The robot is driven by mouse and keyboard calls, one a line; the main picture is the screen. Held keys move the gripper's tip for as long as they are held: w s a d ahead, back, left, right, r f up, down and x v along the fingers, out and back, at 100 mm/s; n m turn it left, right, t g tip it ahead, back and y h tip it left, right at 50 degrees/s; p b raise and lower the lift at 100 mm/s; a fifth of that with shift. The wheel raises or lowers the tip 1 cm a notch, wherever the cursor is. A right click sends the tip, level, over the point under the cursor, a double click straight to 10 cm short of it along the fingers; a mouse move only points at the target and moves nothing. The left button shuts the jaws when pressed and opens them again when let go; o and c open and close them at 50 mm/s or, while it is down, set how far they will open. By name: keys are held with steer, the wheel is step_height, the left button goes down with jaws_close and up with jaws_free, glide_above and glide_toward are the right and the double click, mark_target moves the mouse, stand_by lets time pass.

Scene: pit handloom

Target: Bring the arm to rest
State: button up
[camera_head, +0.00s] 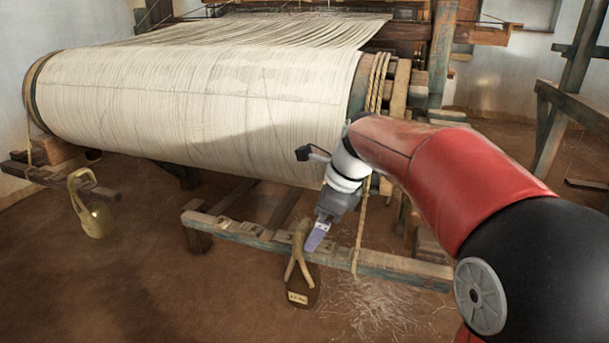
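My red, black and white arm reaches in from the lower right, bent down in front of the loom. My gripper (317,238) is at its end, pointing down beside the loom's low front beam (385,264). A dark brown weight (302,293) with a tan rope loop is just below and left of my gripper. The loop's top overlaps the beam and sits right next to the fingers. I cannot tell whether they touch it. Only one pale purple finger face shows clearly, so the finger gap is hidden.
A wide cloth roll (190,105) of pale threads fills the upper left, close behind my wrist. A yellowish can-shaped weight (93,215) with a loop is at the left. Loose fibres (375,308) lie on the floor. A wooden frame (560,95) stands at right. The front floor is clear.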

steer(key=s+d+f+n+t+h, duration=0.2)
steer(key=s+d+n, duration=0.4)
steer(key=s+n, duration=0.4)
steer(key=s+d+f+n+t+h, duration=0.1)
steer(key=s+d+n, duration=0.4)
steer(key=s+n, duration=0.5)
steer(key=s+f+h, duration=0.1)
steer(key=s, duration=0.3)
steer(key=shift+d+n+t, duration=0.3)
steer(key=shift+d+t, duration=0.05)
steer(key=shift+t, duration=0.05)
